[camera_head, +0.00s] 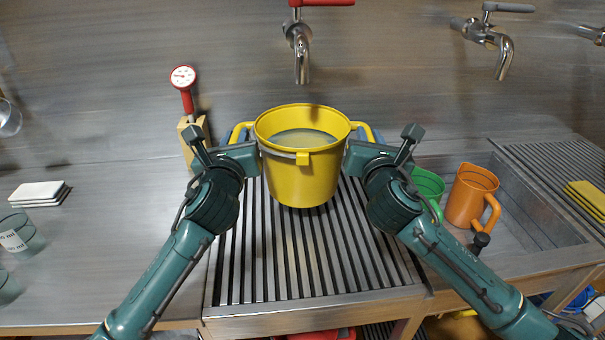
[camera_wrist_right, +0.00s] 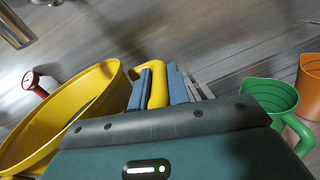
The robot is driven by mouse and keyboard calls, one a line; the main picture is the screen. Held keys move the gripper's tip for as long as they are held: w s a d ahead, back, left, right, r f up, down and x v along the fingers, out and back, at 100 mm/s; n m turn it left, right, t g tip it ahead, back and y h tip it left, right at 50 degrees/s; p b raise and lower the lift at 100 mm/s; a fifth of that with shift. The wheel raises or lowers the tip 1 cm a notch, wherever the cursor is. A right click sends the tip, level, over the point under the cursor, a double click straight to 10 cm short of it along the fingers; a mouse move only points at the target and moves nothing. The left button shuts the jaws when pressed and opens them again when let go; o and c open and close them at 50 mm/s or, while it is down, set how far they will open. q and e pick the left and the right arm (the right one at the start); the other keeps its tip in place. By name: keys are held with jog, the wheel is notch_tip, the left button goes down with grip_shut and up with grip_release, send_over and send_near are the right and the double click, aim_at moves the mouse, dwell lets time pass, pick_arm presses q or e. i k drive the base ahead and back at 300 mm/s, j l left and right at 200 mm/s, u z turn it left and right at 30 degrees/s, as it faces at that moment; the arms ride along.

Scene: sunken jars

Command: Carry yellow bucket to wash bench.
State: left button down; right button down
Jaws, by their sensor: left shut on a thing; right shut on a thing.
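The yellow bucket (camera_head: 303,178) is upright in the middle of the head view, with pale liquid inside. It is over the ribbed drainboard of the bench; I cannot tell whether its base touches the ribs. My left gripper (camera_head: 241,135) is shut on the bucket's left side handle. My right gripper (camera_head: 364,134) is shut on its right side handle. In the right wrist view the yellow handle (camera_wrist_right: 157,86) sits between the blue-grey finger pads, with the bucket's rim (camera_wrist_right: 112,72) to the left.
A red-handled tap (camera_head: 301,50) hangs above and behind the bucket. A red dial thermometer (camera_head: 184,82) stands in a wooden block at left. A green jug (camera_head: 428,186) and an orange jug (camera_head: 471,195) stand in the basin at right. White tiles (camera_head: 40,192) lie far left.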

aim_at(130, 229)
jog(key=j+u, duration=0.7)
jog(key=k+j, duration=0.05)
